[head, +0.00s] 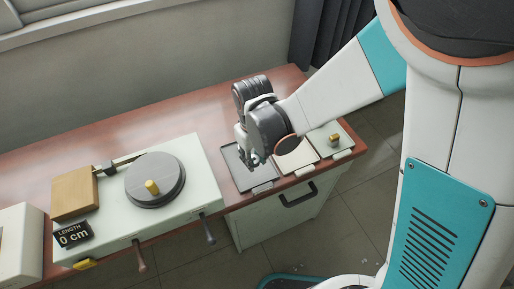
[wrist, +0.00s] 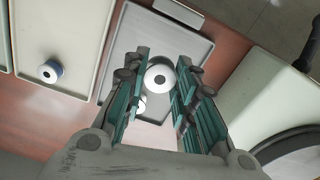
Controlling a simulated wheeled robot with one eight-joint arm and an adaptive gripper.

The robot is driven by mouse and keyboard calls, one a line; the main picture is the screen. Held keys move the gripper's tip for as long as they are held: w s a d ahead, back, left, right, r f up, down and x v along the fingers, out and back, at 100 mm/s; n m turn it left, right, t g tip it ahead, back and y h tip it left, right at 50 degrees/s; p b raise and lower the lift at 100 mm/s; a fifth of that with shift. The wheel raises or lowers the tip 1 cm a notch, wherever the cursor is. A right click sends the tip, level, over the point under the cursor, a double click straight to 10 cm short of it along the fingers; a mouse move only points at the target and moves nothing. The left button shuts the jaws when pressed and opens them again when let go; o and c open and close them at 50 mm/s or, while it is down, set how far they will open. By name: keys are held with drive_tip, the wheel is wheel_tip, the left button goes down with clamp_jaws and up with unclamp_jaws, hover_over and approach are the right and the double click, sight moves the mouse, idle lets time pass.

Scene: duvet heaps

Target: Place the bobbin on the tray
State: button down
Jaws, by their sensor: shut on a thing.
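My gripper (head: 252,160) hangs low over the dark grey tray (head: 235,172), the tray closest to the machine. In the wrist view my gripper (wrist: 160,90) is shut on the bobbin (wrist: 159,77), which shows as a white round end with a dark centre between the fingers. Behind it is the grey tray (wrist: 192,45). A smaller white round shape (wrist: 138,104) shows just below the bobbin, partly hidden; I cannot tell what it is. In the head view the bobbin is hidden by my gripper. Whether the bobbin touches the tray is unclear.
A cream tray (head: 298,158) holds a bobbin with blue thread (wrist: 50,71). A pale green tray (head: 322,149) holds a brass-coloured bobbin (head: 334,140). Left stands a pale machine (head: 205,188) with a round grey platter (head: 155,175), wooden block (head: 74,193) and length display (head: 73,235).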

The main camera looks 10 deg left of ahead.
sight(255, 173)
drive_tip(key=shift+f+b, duration=1.75)
drive_tip(key=shift+f, duration=1.25)
drive_tip(key=shift+f, duration=0.2)
drive_tip(key=c, duration=1.3)
unclamp_jaws()
drive_tip(key=shift+r, duration=0.1)
drive_tip(key=shift+r, duration=0.1)
wheel_tip(255, 173, up, 12)
drive_tip(key=p, duration=0.4)
drive_tip(key=shift+p, duration=0.3)
